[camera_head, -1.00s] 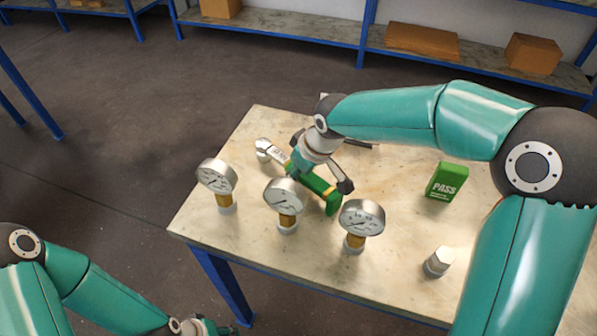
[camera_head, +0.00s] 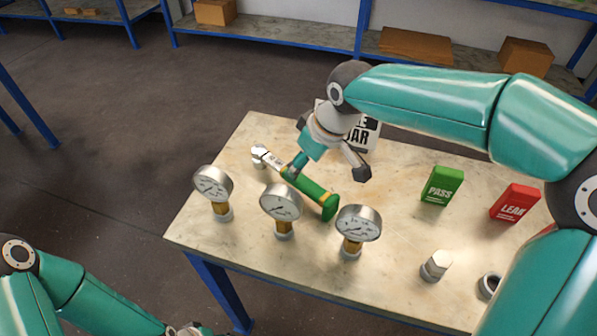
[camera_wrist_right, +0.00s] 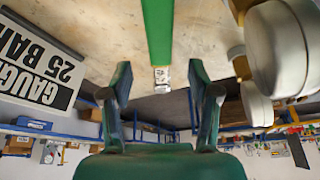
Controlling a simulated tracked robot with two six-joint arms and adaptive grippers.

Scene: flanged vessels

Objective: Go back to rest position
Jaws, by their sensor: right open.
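My right gripper (camera_head: 328,172) is open and empty above the table, over a green-handled torque wrench (camera_head: 315,193). The wrench lies on the table behind the gauges, its metal head towards the left. In the right wrist view my right gripper (camera_wrist_right: 160,95) shows its two fingers spread apart, with the green handle (camera_wrist_right: 158,30) beyond them and nothing between the tips. My left arm is at the lower left of the head view; its gripper (camera_head: 190,330) is cut off by the bottom edge, so its jaws cannot be made out.
Three gauges (camera_head: 281,202) stand along the table's front left. A green PASS block (camera_head: 442,186) and a red LEAK block (camera_head: 515,203) stand at the right. A metal plug (camera_head: 436,265) and a ring fitting (camera_head: 489,286) are at the front right. A gauge sign (camera_head: 368,135) stands behind my right gripper.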

